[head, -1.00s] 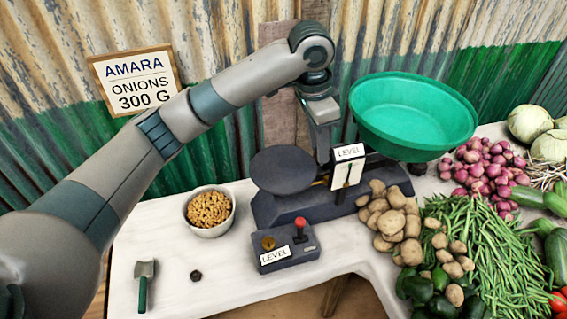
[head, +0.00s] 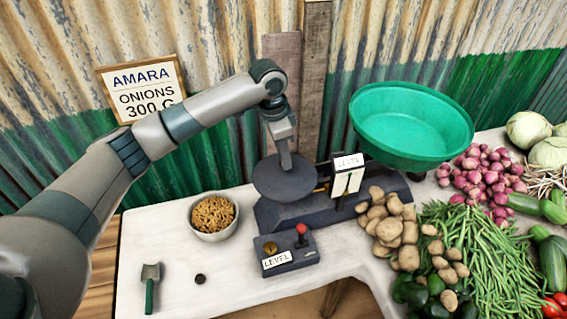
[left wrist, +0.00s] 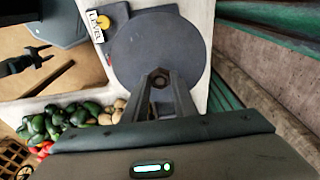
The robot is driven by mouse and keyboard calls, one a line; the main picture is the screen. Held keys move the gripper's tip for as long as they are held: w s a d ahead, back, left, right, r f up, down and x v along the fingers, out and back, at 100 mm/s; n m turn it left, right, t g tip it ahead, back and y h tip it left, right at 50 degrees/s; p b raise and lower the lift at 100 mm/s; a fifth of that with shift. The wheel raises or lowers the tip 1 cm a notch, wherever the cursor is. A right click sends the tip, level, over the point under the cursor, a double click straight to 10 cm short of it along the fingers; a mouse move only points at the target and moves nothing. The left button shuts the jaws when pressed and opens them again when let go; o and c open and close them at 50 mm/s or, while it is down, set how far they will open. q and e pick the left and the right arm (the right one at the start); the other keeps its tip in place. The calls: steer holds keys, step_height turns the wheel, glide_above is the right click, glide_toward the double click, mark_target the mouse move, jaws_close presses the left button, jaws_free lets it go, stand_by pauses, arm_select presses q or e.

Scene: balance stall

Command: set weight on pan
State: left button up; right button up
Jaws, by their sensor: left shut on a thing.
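The dark flat pan (head: 268,183) of the balance sits on the scale's left side; a green basin (head: 412,128) is on its right side. My left gripper (head: 286,164) points down over the flat pan. In the left wrist view its fingertips (left wrist: 160,88) are shut on a small dark hexagonal weight (left wrist: 160,77), seen against the flat pan (left wrist: 135,45). I cannot tell whether the weight touches the pan. Another small dark weight (head: 200,279) lies on the table. A dark pronged shape at the left of the wrist view may be my right gripper (left wrist: 38,62); its jaw state is unclear.
A bowl of yellow-brown pieces (head: 213,215) and a green-handled scoop (head: 150,290) stand left of the scale. A control box (head: 288,254) with a red knob is in front. Potatoes (head: 390,222), beans (head: 470,250) and onions (head: 485,165) crowd the right. The front-left tabletop is mostly clear.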

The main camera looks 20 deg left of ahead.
arm_select(q)
steer(key=shift+f, duration=0.1)
steer(key=shift+f+p, duration=0.25)
steer(key=shift+p, duration=0.05)
step_height(320, 180, down, 3)
steer(key=shift+r+p, duration=0.1)
steer(key=shift+p, duration=0.6)
steer(key=shift+f, duration=0.3)
